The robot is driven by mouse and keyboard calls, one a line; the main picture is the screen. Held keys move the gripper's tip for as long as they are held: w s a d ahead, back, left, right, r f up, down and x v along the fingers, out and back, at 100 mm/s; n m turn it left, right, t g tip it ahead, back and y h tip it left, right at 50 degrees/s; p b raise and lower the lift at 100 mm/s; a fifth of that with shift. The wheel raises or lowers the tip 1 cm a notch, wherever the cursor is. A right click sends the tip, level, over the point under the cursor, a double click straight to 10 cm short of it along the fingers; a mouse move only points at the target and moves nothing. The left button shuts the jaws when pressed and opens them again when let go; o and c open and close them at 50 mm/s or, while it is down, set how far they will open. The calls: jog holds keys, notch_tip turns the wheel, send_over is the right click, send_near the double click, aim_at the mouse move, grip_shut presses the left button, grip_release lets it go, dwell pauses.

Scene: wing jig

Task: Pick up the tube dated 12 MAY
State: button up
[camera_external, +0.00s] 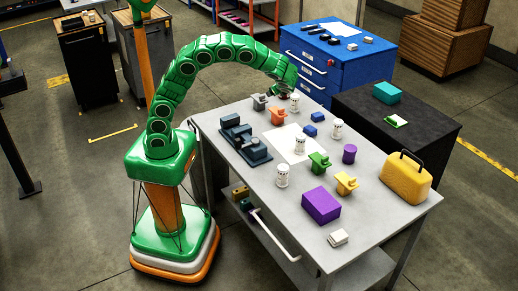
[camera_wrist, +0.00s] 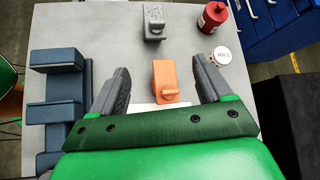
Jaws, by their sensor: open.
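Several white tubes with dark print stand upright on the grey table: one at the back (camera_external: 294,103), one at the right (camera_external: 337,129), one in the middle on a white sheet (camera_external: 300,145), one at the front (camera_external: 282,176). Their dates are too small to read. In the wrist view one white round lid (camera_wrist: 221,56) with faint print shows just outside my right finger. My gripper (camera_wrist: 164,75) is open and empty, pointing down over the table. An orange block (camera_wrist: 172,86) shows between the fingers, below them. My gripper (camera_external: 286,92) is over the table's far end.
A red bottle (camera_wrist: 211,17) and a grey block (camera_wrist: 154,23) stand near the far edge. A dark blue fixture (camera_external: 245,140) lies left. Green (camera_external: 319,163) and yellow (camera_external: 346,184) blocks, a purple box (camera_external: 321,206) and a yellow case (camera_external: 405,178) occupy the front and right.

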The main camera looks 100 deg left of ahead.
aim_at(298, 97)
jog(key=w+a+f+m+y, duration=0.1)
jog(key=w+a+f+m, duration=0.1)
jog(key=w+a+f, duration=0.1)
jog(key=w+a+f+m+y, duration=0.1)
jog(key=w+a+f, duration=0.2)
jog(key=a+f, duration=0.2)
jog(key=w+a+f+m+y, duration=0.1)
jog(key=w+a+f+m, duration=0.1)
jog(key=a+f, duration=0.3)
jog(key=shift+w+a+m, duration=0.15)
jog(key=shift+w+a, duration=0.25)
jog(key=shift+a, duration=0.2)
jog(key=shift+w+a+m, duration=0.15)
jog(key=shift+w+a, duration=0.2)
jog(key=shift+a, duration=0.25)
jog(key=shift+x, duration=4)
jog(key=shift+r, duration=0.1)
jog(key=shift+c, duration=0.3)
jog(key=c, duration=1)
jog(key=shift+r, duration=0.1)
jog(key=shift+c, duration=0.2)
